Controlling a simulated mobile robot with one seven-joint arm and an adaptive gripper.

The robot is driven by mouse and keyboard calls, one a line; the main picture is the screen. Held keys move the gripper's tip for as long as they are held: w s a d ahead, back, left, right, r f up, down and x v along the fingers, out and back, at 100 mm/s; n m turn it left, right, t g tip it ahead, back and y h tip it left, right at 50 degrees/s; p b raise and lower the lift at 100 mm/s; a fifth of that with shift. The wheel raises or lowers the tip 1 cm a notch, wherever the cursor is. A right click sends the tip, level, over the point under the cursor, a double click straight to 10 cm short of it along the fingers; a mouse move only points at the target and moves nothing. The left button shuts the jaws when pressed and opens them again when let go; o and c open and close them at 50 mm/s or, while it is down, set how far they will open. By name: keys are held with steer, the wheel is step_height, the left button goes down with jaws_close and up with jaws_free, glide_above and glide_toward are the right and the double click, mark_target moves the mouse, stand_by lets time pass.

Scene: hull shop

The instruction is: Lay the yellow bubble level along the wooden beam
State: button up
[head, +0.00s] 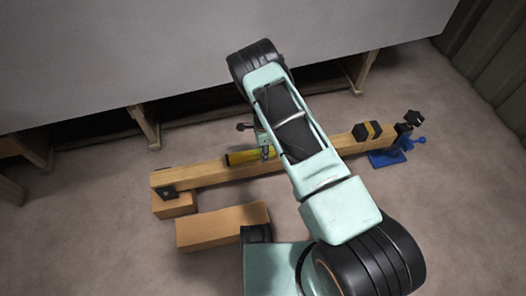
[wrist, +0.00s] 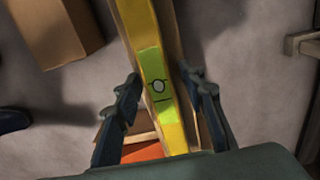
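The wooden beam (head: 205,174) runs from lower left to upper right in the head view, and its wood also shows beside the level in the wrist view (wrist: 176,45). The yellow bubble level (head: 240,157) lies roughly along the beam's middle, its right part hidden by my arm. In the wrist view the level (wrist: 142,30) shows a green-yellow section with a round bubble window. My gripper (wrist: 160,78) is over the level with its fingers apart, one on each side, with gaps visible. Whether the level rests fully on the beam is hard to tell.
A cardboard-brown block (head: 222,226) lies in front of the beam. A grey hull panel (head: 130,50) on wooden legs stands behind. Floor to the right is clear.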

step_height(320, 180, up, 12)
steer(key=p, duration=0.4)
steer(key=shift+r, duration=0.1)
stand_by(0.4)
